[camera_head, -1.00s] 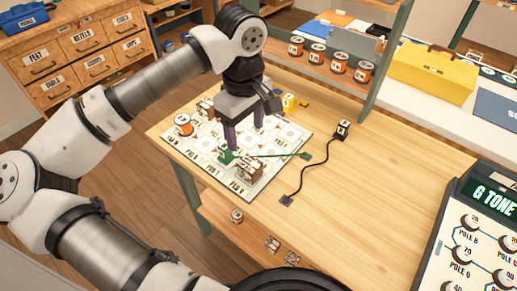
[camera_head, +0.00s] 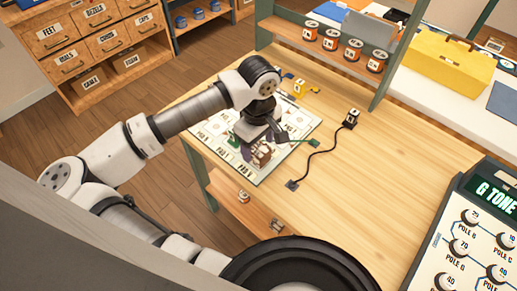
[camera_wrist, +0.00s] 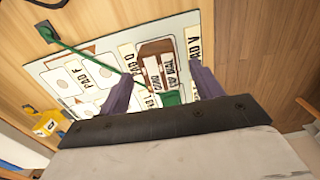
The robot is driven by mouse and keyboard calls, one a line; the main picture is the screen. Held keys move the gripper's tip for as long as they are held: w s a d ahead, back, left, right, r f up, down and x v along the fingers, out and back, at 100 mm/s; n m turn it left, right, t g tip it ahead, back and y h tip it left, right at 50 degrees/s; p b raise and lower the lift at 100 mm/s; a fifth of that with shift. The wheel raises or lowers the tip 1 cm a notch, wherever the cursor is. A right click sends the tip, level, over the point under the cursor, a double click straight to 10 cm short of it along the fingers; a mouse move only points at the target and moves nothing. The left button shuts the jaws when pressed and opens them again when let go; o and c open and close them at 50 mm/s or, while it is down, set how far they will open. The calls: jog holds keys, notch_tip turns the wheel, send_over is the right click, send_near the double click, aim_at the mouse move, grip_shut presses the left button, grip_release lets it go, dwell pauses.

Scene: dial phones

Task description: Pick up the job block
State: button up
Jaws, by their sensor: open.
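A brown block with white labels (camera_head: 263,155) sits on the white pad board (camera_head: 300,128) near its front edge. I take it for the job block, but its label is too small to read surely. In the wrist view the brown block (camera_wrist: 155,48) lies between and just beyond the fingertips. My gripper (camera_wrist: 160,80) is open, with one purple finger on each side of the view; contact is not clear. A green piece (camera_wrist: 173,98) is beside the block. In the head view my gripper (camera_head: 257,142) is low over the board and partly hides the block.
A green lead runs across the board to a green end (camera_head: 314,142). A black cord joins a small block (camera_head: 351,118) to a plug (camera_head: 292,184). A yellow piece (camera_head: 299,88) stands behind the board. A dial panel (camera_head: 480,235) stands right.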

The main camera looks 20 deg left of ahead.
jog(key=shift+f, duration=1.25)
jog(key=c, duration=1.1)
notch_tip(320, 180, up, 20)
jog(key=b, duration=0.3)
